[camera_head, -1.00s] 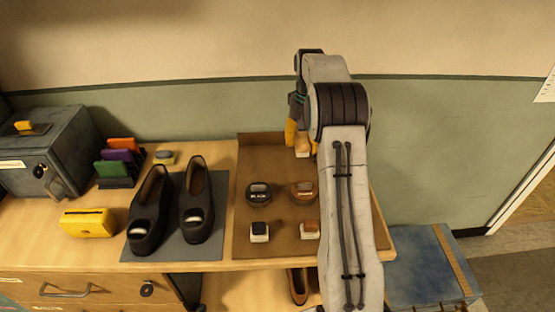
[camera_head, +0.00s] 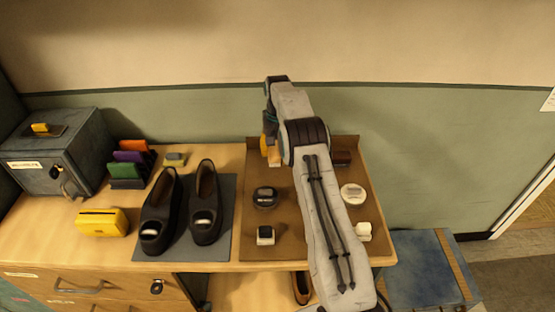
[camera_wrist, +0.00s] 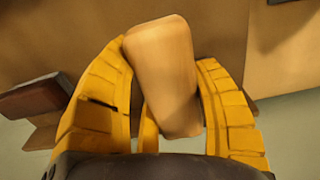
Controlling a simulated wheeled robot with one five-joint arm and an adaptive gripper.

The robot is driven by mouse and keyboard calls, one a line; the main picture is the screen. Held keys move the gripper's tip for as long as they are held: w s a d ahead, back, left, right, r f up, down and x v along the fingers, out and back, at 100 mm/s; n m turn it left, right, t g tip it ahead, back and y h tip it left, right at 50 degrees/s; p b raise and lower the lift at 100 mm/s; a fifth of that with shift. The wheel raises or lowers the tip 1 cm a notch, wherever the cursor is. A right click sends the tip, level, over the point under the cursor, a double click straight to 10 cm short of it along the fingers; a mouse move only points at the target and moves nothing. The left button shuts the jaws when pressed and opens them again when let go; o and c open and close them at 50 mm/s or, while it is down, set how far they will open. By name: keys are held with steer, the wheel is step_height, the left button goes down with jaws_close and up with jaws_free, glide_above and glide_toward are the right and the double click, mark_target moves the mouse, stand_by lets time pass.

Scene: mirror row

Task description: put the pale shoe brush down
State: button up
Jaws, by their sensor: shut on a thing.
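My gripper (camera_head: 268,147) is over the back left part of the brown tray (camera_head: 285,216), its yellow fingers pointing down. In the wrist view, my gripper (camera_wrist: 165,105) is shut on the pale shoe brush (camera_wrist: 163,65), a light wooden block lying tilted between the fingers. In the head view only a small part of the pale brush (camera_head: 274,160) shows below the fingers. I cannot tell whether it touches the tray. A dark brown brush (camera_head: 342,157) lies at the tray's back right; a dark brown block also shows in the wrist view (camera_wrist: 35,97).
A dark tin (camera_head: 265,197) and a pale-topped tin (camera_head: 353,193) sit on the tray, with small jars (camera_head: 265,235) in front. My arm hides the tray's middle. Black shoes (camera_head: 205,212) stand on a grey mat (camera_head: 222,240) to the left. A wall rises behind.

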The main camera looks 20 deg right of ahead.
steer(key=shift+f+p, duration=0.5)
steer(key=shift+f, duration=1.5)
steer(key=shift+f, duration=0.15)
steer(key=o, duration=1.2)
